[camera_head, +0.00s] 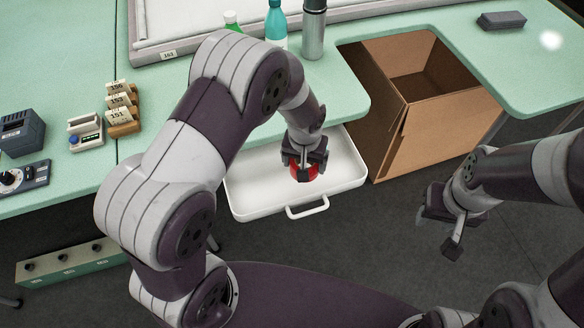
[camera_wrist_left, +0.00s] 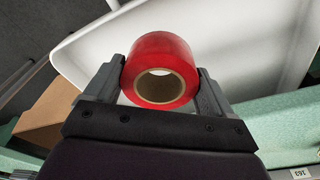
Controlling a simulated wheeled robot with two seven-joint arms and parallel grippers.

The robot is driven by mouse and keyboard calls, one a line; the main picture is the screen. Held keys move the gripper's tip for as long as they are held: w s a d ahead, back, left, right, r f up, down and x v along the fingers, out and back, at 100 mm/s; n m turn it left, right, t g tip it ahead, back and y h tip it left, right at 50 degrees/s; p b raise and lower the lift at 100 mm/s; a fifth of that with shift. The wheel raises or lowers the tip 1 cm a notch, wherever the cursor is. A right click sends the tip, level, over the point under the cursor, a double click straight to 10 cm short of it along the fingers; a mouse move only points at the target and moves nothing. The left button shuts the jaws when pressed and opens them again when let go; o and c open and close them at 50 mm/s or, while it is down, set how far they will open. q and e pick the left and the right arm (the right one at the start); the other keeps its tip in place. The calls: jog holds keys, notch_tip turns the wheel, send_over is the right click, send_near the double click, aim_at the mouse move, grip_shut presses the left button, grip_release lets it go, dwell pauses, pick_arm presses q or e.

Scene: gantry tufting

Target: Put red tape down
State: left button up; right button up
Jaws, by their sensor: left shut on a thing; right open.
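The red tape (camera_wrist_left: 160,70) is a roll with a brown core. My left gripper (camera_head: 303,168) is shut on it, one finger on each side of the roll, as the left wrist view shows. In the head view the red tape (camera_head: 304,174) shows partly below the gripper, over the white tray (camera_head: 250,206). I cannot tell whether the roll touches the tray floor. The tray also shows behind the roll in the left wrist view (camera_wrist_left: 235,50). My right gripper (camera_head: 440,228) is open and empty over the dark floor at the right.
An open cardboard box (camera_head: 420,135) stands right of the tray. The green table (camera_head: 340,95) holds bottles, a steel flask (camera_head: 314,30), numbered cards (camera_head: 122,110) and small devices at the left. A grey block (camera_head: 502,20) lies at the far right. The tray has a front handle (camera_head: 307,209).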

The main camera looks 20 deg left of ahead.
pick_arm(q)
jog(key=shift+a+f, duration=0.4)
jog(key=shift+a, duration=0.25)
jog(key=shift+a+f, duration=0.35)
jog(key=shift+a, duration=0.25)
jog(key=shift+f, duration=2.2)
jog(key=o, duration=0.9)
jog(key=shift+w, duration=0.1)
jog(key=shift+r, duration=0.1)
jog(key=shift+r, duration=0.4)
notch_tip(320, 180, up, 12)
jog(key=s, duration=0.2)
jog(key=s+a+r, duration=0.3)
jog(key=s, duration=0.3)
jog(key=s+a+r, duration=0.2)
jog(key=s, duration=0.3)
jog(key=shift+s+a+r+p, duration=0.4)
